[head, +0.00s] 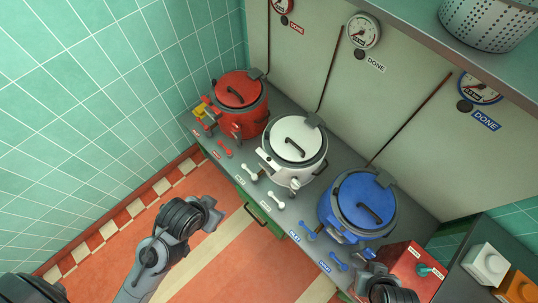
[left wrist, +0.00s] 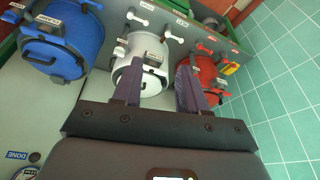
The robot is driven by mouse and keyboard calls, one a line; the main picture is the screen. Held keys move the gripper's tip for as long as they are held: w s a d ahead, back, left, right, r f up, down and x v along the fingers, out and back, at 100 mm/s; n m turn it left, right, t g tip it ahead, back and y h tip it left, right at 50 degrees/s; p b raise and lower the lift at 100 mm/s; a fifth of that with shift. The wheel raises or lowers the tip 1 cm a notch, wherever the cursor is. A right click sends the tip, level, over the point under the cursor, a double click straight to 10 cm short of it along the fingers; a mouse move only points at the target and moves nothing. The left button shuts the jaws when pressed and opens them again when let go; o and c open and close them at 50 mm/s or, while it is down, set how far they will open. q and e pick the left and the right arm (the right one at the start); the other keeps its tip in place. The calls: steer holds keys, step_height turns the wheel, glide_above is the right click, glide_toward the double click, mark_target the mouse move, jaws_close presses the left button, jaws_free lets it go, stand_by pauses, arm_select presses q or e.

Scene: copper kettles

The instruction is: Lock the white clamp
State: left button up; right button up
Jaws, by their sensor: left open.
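The white kettle (head: 293,142) stands in the middle of the grey counter with its lid on. A small metal clamp (head: 295,184) sits at its front rim; I cannot tell its lock state. Two white levers (head: 248,171) (head: 277,199) are on the counter's front edge. My left arm is low in the head view, in front of the counter. My left gripper (left wrist: 159,68) is open and empty in the left wrist view, its dark fingers framing the white kettle (left wrist: 138,78) beyond. My right arm (head: 388,288) shows only partly at the lower right; its fingers are unclear.
A red kettle (head: 240,95) stands left of the white one and a blue kettle (head: 358,205) right of it. A red box (head: 405,268) is at the counter's right end. Gauges line the wall, and a shelf (head: 490,70) overhangs above. The floor in front is open.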

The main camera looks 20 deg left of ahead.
steer(key=shift+w+r, duration=0.1)
steer(key=shift+w, duration=0.1)
steer(key=shift+a, duration=0.15)
